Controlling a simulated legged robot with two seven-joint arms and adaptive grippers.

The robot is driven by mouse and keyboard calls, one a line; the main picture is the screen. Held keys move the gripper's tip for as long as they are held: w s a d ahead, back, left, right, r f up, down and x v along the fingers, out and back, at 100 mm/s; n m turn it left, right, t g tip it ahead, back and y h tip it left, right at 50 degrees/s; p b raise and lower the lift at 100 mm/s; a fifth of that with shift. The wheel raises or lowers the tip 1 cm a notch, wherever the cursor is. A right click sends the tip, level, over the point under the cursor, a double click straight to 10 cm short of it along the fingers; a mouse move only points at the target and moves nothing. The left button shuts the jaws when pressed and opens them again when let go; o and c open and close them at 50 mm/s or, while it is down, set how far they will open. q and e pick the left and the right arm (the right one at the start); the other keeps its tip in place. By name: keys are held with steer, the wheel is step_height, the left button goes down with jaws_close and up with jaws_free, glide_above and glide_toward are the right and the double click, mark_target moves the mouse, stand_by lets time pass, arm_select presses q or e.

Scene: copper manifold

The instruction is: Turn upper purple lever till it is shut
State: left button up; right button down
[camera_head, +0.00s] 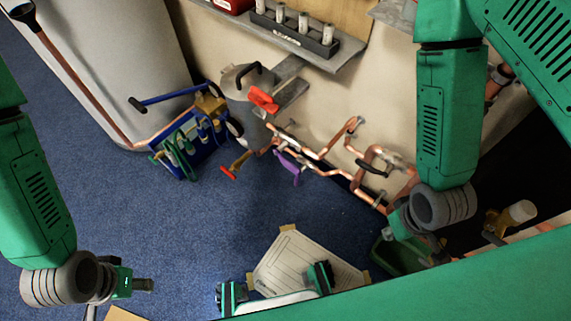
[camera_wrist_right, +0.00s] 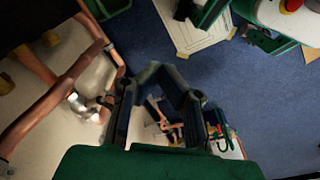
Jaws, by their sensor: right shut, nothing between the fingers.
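A purple lever (camera_head: 288,166) sits on the copper pipework (camera_head: 340,165) low against the wall in the head view. I see only one purple lever clearly, and I cannot tell whether it is the upper one. My right gripper (camera_wrist_right: 160,75) is shut and empty in the right wrist view, with floor and small distant things beyond its fingers. In the head view my right wrist is to the right of the purple lever, apart from it. My left gripper (camera_head: 143,285) is at the lower left, far from the pipes; its fingers are too small to read.
An orange-red handle (camera_head: 262,99) and a red-tipped lever (camera_head: 230,172) are near the pipes. A blue tool caddy (camera_head: 195,145) stands left of them. A shelf with a dark rack (camera_head: 290,32) is above. Copper pipe (camera_wrist_right: 50,110) is close beside my right gripper. Blue floor (camera_head: 215,220) is open.

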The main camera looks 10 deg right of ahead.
steer(key=c, duration=1.9)
jaws_free()
steer(key=o, duration=0.4)
steer(key=w+a+f+t+y, duration=0.1)
steer(key=w+a, duration=0.1)
steer(key=w+a+f+n+t+y, duration=0.1)
steer(key=w+a+f, duration=0.3)
steer(key=shift+a+n+t+y+p, duration=0.15)
steer(key=shift+n+t+y+p, duration=0.15)
steer(key=shift+t+y+p, duration=0.1)
steer(key=shift+o, duration=0.2)
steer(key=n+t+y+p, duration=0.2)
steer(key=n+t+y, duration=0.1)
steer(key=t+y, duration=0.65)
glide_toward(281, 160)
steer(key=shift+t+h, duration=0.85)
steer(key=x, duration=0.3)
steer(key=b+x, duration=0.1)
steer(key=x, duration=0.2)
steer(key=f+b+x, duration=0.1)
steer(key=x, duration=0.2)
steer(key=shift+s+a+f, duration=0.1)
steer(key=shift+s+a, duration=0.15)
steer(key=shift+a, duration=0.05)
jaws_close()
